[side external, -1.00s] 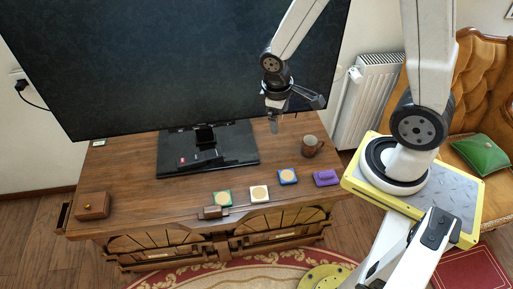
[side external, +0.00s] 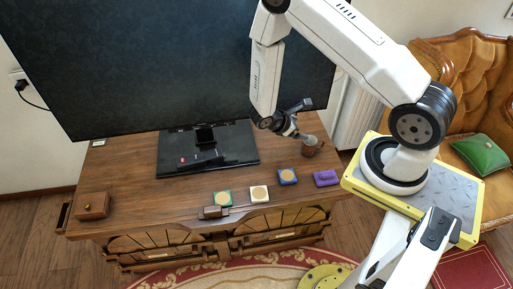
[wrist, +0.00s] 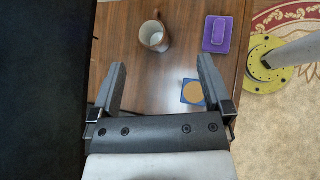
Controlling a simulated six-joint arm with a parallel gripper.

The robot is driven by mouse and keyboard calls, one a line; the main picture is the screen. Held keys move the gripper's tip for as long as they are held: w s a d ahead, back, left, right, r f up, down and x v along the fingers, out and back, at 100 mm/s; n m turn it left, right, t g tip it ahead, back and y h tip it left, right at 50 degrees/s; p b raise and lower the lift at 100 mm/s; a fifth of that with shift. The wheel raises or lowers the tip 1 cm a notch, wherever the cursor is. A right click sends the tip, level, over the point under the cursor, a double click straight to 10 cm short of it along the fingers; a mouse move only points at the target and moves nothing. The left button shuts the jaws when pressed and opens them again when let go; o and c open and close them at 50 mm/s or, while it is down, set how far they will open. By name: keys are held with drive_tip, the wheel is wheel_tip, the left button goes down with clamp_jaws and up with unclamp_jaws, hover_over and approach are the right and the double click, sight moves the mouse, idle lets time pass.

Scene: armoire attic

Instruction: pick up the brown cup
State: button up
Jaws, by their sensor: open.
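The brown cup (side external: 309,150) stands on the right part of the wooden cabinet top, partly behind my gripper in the side view. In the wrist view the cup (wrist: 154,36) is upright, its opening and handle showing, ahead of my fingertips and between their lines. My gripper (side external: 304,138) is low beside the cup, at its upper left in the side view. In the wrist view my gripper (wrist: 160,75) has its two fingers wide apart with nothing between them. Whether a finger touches the cup cannot be told from the side view.
A purple block (side external: 326,178), a blue tile (side external: 287,176), a white tile (side external: 259,193) and a green tile (side external: 222,198) lie along the cabinet's front. A large TV (side external: 160,60) on a black stand rises behind. A small wooden box (side external: 93,205) sits far left.

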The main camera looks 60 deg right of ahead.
sight(307, 148)
drive_tip(key=d+f+n+t+h, duration=0.1)
drive_tip(key=f+n, duration=0.1)
drive_tip(key=f, duration=0.3)
drive_tip(key=s+d+f+n+t+h, duration=0.1)
drive_tip(key=d+f+n+t, duration=0.1)
drive_tip(key=f, duration=0.3)
drive_tip(key=d+f+n+t+h, duration=0.1)
drive_tip(key=f+n+t+h, duration=0.1)
drive_tip(key=f+n, duration=0.2)
drive_tip(key=shift+s+d+f, duration=0.35)
drive_tip(key=shift+s+f, duration=0.05)
drive_tip(key=shift+f, duration=0.2)
drive_tip(key=shift+s+f+n+t, duration=0.1)
drive_tip(key=shift+f+n+t, duration=0.2)
drive_tip(key=shift+f+n, duration=0.2)
drive_tip(key=shift+x, duration=1.25)
drive_tip(key=shift+d, duration=0.1)
drive_tip(key=shift+x, duration=2.55)
